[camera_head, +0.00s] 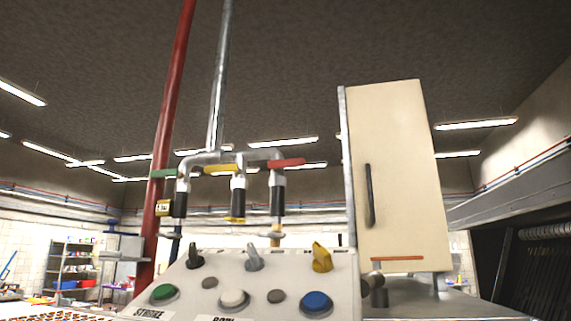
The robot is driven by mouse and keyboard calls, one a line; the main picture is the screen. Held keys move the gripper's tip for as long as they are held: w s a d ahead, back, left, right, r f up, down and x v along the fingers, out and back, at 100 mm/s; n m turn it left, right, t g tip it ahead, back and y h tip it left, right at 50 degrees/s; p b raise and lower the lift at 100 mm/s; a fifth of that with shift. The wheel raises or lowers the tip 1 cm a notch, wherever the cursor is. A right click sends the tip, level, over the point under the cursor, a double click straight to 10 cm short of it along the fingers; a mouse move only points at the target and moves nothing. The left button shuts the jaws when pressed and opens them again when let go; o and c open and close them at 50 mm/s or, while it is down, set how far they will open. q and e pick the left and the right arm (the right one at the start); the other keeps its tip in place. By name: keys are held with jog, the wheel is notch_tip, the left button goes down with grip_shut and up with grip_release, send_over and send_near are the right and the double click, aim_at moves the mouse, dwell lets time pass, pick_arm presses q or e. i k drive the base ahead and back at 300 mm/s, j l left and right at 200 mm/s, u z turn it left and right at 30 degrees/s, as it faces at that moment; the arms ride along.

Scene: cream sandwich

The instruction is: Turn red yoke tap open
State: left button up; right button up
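The red yoke tap (286,162) has a red lever handle on the right end of the grey pipe manifold. Its handle lies roughly level, pointing right, above a black and white vertical hose fitting. Beside it on the same manifold are a yellow tap handle (221,168) and a green tap handle (163,173). Neither of my grippers shows in the head view, so nothing is seen touching the taps.
A control panel (195,295) with knobs and green, white and blue buttons stands below the taps. A cream cabinet (398,180) with a dark handle stands to the right. A red vertical pipe (170,120) rises at the left. Shelving (70,265) stands far left.

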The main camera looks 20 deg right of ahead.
aim_at(298, 162)
jog(key=k+l+u, duration=0.1)
jog(key=l, duration=0.35)
jog(key=k+l+u, duration=0.15)
jog(key=l, duration=0.3)
jog(key=l+u, duration=0.1)
jog(key=l, duration=0.35)
jog(key=k, duration=0.05)
